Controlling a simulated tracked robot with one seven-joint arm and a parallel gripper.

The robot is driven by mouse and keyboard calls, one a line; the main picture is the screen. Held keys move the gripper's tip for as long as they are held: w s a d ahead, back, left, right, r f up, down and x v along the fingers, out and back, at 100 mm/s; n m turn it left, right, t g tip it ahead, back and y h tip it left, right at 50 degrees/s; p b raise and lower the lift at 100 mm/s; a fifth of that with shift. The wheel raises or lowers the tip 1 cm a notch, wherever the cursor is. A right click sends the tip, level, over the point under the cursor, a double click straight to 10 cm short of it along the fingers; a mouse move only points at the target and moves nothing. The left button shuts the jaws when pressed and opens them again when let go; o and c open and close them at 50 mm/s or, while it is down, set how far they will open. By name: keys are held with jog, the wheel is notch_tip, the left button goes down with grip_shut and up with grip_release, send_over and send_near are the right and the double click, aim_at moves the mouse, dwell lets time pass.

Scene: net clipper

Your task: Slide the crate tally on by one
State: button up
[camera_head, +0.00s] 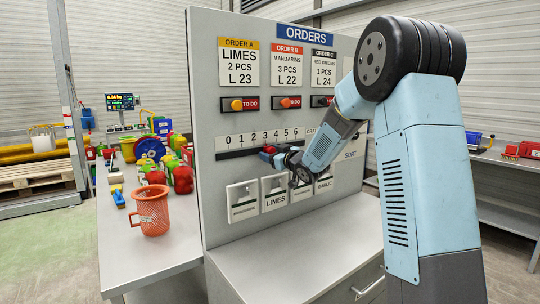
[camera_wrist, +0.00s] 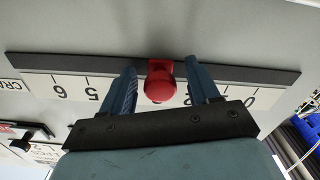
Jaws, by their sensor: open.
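The crate tally is a dark rail (camera_head: 235,153) under a white strip numbered 0 to 6 (camera_head: 252,139) on the grey panel. It also shows upside down in the wrist view (camera_wrist: 60,62). Its red slider knob (camera_wrist: 160,85) stands out from the rail, near the 3 as far as I can judge; my gripper covers the numbers beside it. My gripper (camera_wrist: 161,72) is open, with one blue finger on each side of the knob and a visible gap on both sides. In the head view my gripper (camera_head: 273,155) is at the rail, partly hiding the knob.
A grey shelf (camera_head: 315,250) juts out below.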

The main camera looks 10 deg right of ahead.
jog(key=v, duration=1.3)
jog(key=shift+s+d, duration=0.2)
jog(key=shift+s, duration=0.05)
jog(key=s+d+r+m+g+h, duration=0.1)
jog(key=s+d+m+g+h, duration=0.15)
jog(key=s+h, duration=0.35)
jog(key=s+d+r+m+g+h, duration=0.1)
jog(key=s+d+r+m+h, duration=0.2)
jog(key=s, duration=0.5)
jog(key=s+a+f+m+g, duration=0.1)
jog(key=s+f+g, duration=0.2)
jog(key=s, duration=0.9)
jog(key=s+a+f+m+g, duration=0.2)
jog(key=s+f+g, duration=0.1)
jog(key=s, duration=0.8)
jog(key=shift+s+g+y, duration=0.4)
jog(key=shift+g, duration=0.05)
